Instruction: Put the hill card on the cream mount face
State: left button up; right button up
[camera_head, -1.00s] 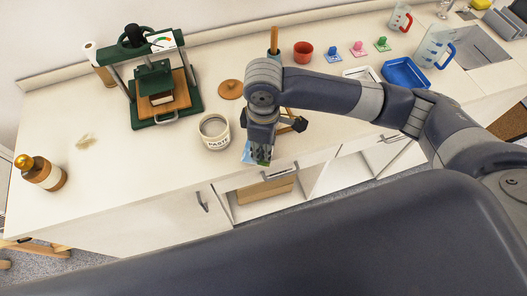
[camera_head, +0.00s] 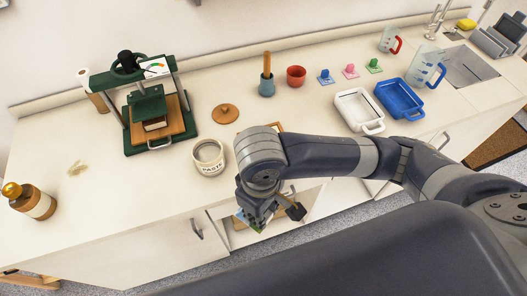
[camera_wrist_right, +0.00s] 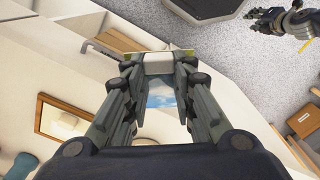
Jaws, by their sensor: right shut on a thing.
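My right gripper (camera_head: 260,220) is shut on the hill card, just in front of the counter's front edge. In the right wrist view, the card (camera_wrist_right: 160,97) shows blue sky and cloud between the fingers of the right gripper (camera_wrist_right: 160,70); most of its picture is hidden. A wooden frame (camera_wrist_right: 40,112) with a pale cream inside (camera_wrist_right: 62,122), likely the mount face, lies on the counter. In the head view my arm hides nearly all of it. What seems to be my left gripper (camera_wrist_right: 275,20) is far off at the wrist view's top right; its jaws are unclear.
A paste pot (camera_head: 209,158) stands left of my right gripper. A green press (camera_head: 150,110), brown bottle (camera_head: 33,200), wooden disc (camera_head: 225,113), red cup (camera_head: 296,76), white tray (camera_head: 360,110) and blue tray (camera_head: 399,99) stand around the counter. Open shelves lie below.

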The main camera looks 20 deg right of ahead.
jog(key=w+d+m+p, duration=0.1)
jog(key=w+d+m, duration=0.1)
jog(key=w, duration=0.5)
jog(key=w+d+m+p, duration=0.1)
jog(key=w+d+m, duration=0.1)
jog(key=w, duration=0.5)
jog(key=w+d+m+p, duration=0.1)
jog(key=w+d, duration=0.3)
jog(key=w, duration=0.4)
jog(key=shift+w+f+m, duration=0.1)
jog(key=shift+f+m, duration=0.15)
jog(key=shift+m, duration=0.65)
notch_tip(320, 180, down, 3)
jog(key=shift+r+p, duration=0.2)
jog(key=shift+p, duration=0.3)
jog(key=shift+f, duration=0.55)
jog(key=o, duration=0.6)
jog(key=shift+f, duration=0.1)
jog(key=o, duration=0.3)
jog(key=shift+o, duration=0.2)
